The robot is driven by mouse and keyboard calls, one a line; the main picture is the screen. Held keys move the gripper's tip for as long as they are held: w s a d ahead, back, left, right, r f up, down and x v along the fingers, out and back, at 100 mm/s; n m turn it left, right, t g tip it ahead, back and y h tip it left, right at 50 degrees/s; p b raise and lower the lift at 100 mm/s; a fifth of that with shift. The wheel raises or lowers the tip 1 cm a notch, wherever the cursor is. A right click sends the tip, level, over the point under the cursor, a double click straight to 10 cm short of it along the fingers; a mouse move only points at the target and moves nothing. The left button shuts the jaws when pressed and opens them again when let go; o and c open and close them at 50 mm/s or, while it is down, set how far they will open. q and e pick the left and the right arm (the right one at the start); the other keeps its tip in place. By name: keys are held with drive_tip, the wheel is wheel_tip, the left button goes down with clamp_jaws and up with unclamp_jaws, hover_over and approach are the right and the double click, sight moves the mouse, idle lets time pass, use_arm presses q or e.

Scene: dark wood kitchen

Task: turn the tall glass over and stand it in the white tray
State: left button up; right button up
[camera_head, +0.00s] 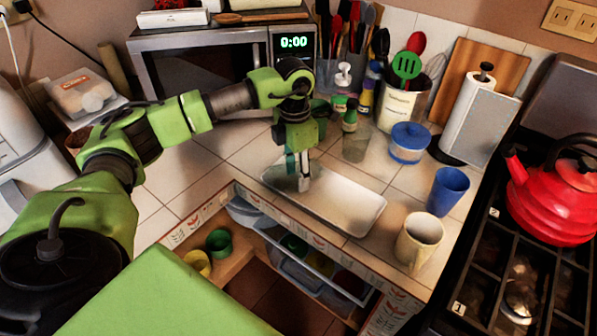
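The white tray (348,204) lies on the tiled counter near its front edge, and its inside looks bare to the right of my gripper. A clear glass (356,146), faint and see-through, stands on the counter just behind the tray; I cannot tell which way up it is. My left gripper (303,182) points down over the left part of the tray, left of the glass and apart from it. Its fingers show nearly side-on, so their opening is unclear, and I see no clear object in them. My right gripper is out of view.
A utensil crock (402,104) and bottles crowd behind. A red kettle (555,195) sits on the stove. An open drawer (310,272) lies below.

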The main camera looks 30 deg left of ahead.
use_arm(q)
drive_tip(key=c, duration=0.4)
drive_tip(key=shift+r, duration=0.15)
